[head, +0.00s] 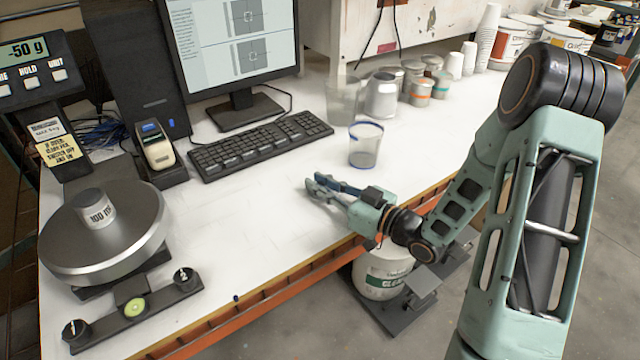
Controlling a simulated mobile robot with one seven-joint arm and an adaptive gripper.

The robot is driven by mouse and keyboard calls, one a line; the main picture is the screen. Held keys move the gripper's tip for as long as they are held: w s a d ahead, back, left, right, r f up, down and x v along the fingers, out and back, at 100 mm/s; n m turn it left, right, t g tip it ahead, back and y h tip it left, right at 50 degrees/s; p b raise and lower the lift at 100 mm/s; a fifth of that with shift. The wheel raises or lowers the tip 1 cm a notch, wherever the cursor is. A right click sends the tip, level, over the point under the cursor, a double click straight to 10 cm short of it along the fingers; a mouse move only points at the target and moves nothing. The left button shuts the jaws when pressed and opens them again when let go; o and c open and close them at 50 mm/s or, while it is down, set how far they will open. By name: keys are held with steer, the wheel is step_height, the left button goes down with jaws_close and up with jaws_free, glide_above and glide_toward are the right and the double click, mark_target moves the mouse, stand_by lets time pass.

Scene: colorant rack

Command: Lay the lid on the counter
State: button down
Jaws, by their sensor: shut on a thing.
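My gripper (317,183) is low over the white counter (270,225), near its front edge, with its fingers pointing left. It is shut on a thin thing. A narrow blue strip (348,188) shows along the fingers and looks like the lid seen nearly edge-on; most of it is hidden by the gripper. I cannot tell whether it touches the counter.
A keyboard (262,145) and monitor (232,50) stand behind. A scale with a 100 weight (95,208) is at left. Tins (381,97), small jars and stacked white cups (487,35) line the back. A bucket (383,272) stands below the front edge. The counter left of my gripper is clear.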

steer(key=shift+f, duration=0.15)
steer(key=c, duration=1.9)
jaws_free()
